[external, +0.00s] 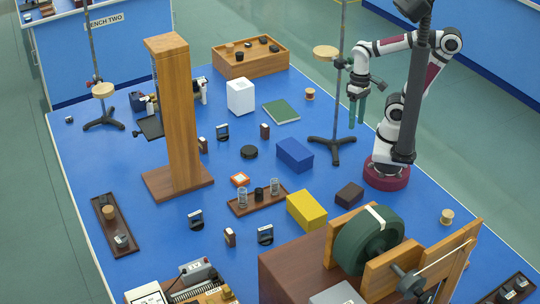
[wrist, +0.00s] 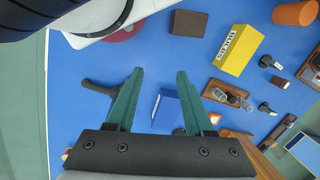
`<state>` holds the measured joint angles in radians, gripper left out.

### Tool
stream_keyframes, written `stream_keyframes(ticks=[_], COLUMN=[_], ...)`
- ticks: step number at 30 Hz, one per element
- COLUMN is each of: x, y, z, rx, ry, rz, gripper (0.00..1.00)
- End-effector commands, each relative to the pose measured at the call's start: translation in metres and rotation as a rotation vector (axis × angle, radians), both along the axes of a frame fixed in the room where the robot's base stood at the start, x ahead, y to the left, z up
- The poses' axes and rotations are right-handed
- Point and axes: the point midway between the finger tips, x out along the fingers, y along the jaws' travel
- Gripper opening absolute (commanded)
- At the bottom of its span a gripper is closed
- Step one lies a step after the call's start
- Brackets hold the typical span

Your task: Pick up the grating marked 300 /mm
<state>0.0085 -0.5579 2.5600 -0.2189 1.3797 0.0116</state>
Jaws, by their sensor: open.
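Small dark upright pieces with pale label fronts, which look like gratings, stand on the blue bench in the external view: one near the middle (external: 222,132), one left of the front (external: 196,219) and one nearer the front (external: 265,235). Their markings are too small to read, so I cannot tell which is 300 /mm. Similar dark pieces show at the right of the wrist view, one of them upper (wrist: 279,82) and one lower (wrist: 266,108). My gripper (external: 357,112) hangs at the bench's right side, well away from them. Its green fingers (wrist: 160,74) are apart and empty.
A tripod stand (external: 332,149) is close to my gripper. A blue box (external: 294,154), a yellow box (external: 306,209) and a dark brown block (external: 349,195) lie between. A tall wooden post (external: 174,110) and a green wheel (external: 362,245) rise high. A brown tray (external: 242,206) holds glassware.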

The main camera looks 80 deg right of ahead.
Motion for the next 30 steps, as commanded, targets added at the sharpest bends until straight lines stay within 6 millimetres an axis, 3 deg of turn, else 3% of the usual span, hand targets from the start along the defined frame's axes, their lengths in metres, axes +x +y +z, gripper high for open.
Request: stream_keyframes(ticks=[2, 5, 8, 9, 11, 12, 14, 15, 18, 21, 24, 30], x=[0.009, 0.061, 0.141, 0.170, 0.205, 0.221, 0.234, 0.237, 0.228, 0.214, 0.207, 0.207], y=[0.002, 0.020, 0.076, 0.106, 0.155, 0.190, 0.239, 0.268, 0.324, 0.354, 0.365, 0.366], z=[-0.002, -0.013, -0.035, -0.045, -0.061, -0.071, -0.087, -0.096, -0.114, -0.124, -0.134, -0.166], rx=[-0.001, -0.027, -0.137, -0.222, -0.406, -0.568, -0.872, 1.034, 1.148, 1.200, 1.217, 1.221], ry=[-0.028, -0.192, -0.482, -0.601, -0.764, -0.851, -0.934, 0.888, 0.568, 0.360, 0.270, 0.260], rz=[0.085, 0.544, 1.296, 1.601, 2.041, 2.319, 2.694, -2.712, -2.159, -1.819, -1.678, -1.661], gripper=[0.53, 0.53, 0.53, 0.53, 0.53, 0.53, 0.53, 0.53, 0.53, 0.53, 0.53, 0.53])
